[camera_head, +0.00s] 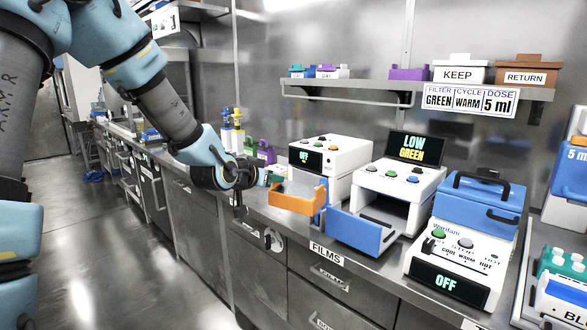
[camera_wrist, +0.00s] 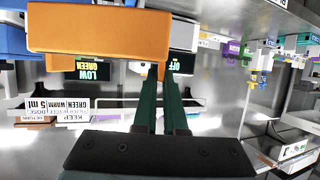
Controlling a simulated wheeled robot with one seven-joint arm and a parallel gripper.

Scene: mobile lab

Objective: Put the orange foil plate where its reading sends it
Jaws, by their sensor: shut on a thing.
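My gripper (camera_head: 268,178) is shut on the orange foil plate (camera_head: 297,197) and holds it in the air just in front of the left white device. In the wrist view my dark fingers (camera_wrist: 160,72) meet the edge of the orange plate (camera_wrist: 100,35); this view is upside down. The middle white device (camera_head: 400,185) has its blue front door (camera_head: 362,230) open, and its screen (camera_head: 415,148) reads LOW GREEN. A white bin (camera_head: 460,74) on the shelf is labelled KEEP, and a brown bin (camera_head: 525,77) beside it is labelled RETURN.
A sign (camera_head: 468,100) reads FILTER GREEN, CYCLE WARM, DOSE 5 ml. The left white device (camera_head: 332,150) shows OFF. A drawer below is labelled FILMS (camera_head: 326,254). Colored bottles (camera_head: 238,128) stand behind my gripper.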

